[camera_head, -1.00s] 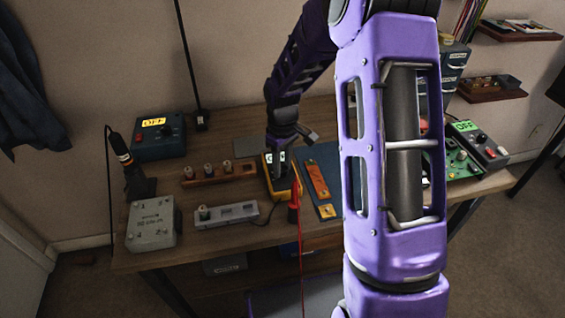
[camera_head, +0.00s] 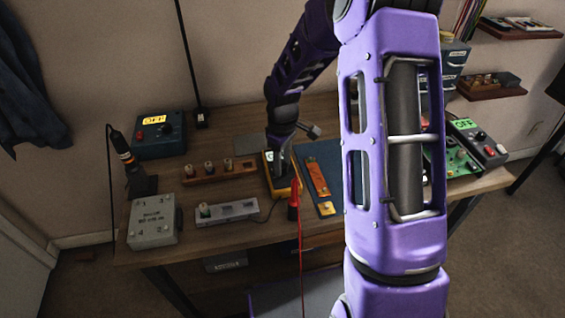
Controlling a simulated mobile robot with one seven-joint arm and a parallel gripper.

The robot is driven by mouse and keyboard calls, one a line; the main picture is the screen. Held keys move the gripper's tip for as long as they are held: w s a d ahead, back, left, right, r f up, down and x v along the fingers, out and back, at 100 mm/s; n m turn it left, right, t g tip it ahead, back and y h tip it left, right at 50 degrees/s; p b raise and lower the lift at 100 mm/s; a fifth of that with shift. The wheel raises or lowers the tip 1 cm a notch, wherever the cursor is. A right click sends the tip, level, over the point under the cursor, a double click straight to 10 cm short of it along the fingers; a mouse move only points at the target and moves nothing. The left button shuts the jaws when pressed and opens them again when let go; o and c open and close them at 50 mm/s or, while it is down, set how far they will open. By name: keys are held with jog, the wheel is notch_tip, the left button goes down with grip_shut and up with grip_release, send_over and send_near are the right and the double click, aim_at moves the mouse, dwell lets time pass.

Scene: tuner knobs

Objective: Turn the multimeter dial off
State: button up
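The yellow multimeter (camera_head: 267,163) lies on the wooden workbench, near its middle. My gripper (camera_head: 279,184) points down over it and covers most of its face. The dial is hidden behind the gripper, so its setting cannot be read. A small part of the lit display shows at the multimeter's upper left. The fingers are dark and small here; I cannot tell whether they are open, shut or touching the dial. A red probe (camera_head: 293,200) stands at the multimeter's lower right, with a red lead hanging down past the bench edge.
A blue mat (camera_head: 326,160) with an orange strip lies right of the multimeter. A wooden rack (camera_head: 225,175) and a grey block (camera_head: 235,211) stand left. A grey box (camera_head: 152,222), a blue "OFF" box (camera_head: 160,140) and a green board (camera_head: 455,160) are farther out.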

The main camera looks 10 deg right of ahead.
jog(key=o, duration=0.3)
notch_tip(320, 180, up, 17)
jog(key=p, duration=0.1)
jog(key=shift+r+p, duration=0.2)
jog(key=shift+p, duration=0.15)
dwell(0.4)
